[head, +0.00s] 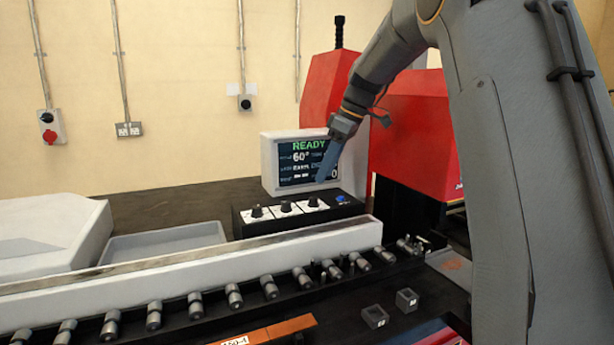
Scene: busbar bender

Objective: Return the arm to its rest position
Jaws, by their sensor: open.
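My arm reaches in from the upper right and bends down to my gripper (325,172). My gripper is open, with its blue-grey fingers pointing down in front of the right part of the screen (298,148). The fingertips are above the black control box (275,218), which has several dark knobs and a blue button (341,198). I see no object between the fingers, and they appear apart from the box. The screen shows READY in green and 60° in white; the fingers cover part of its text.
The red machine body (330,88) stands behind my arm. A row of rollers (235,296) runs along the front of a pale rail (180,262). Two small dark blocks (407,300) and an orange bar (268,330) lie in front. The wall side at left is open.

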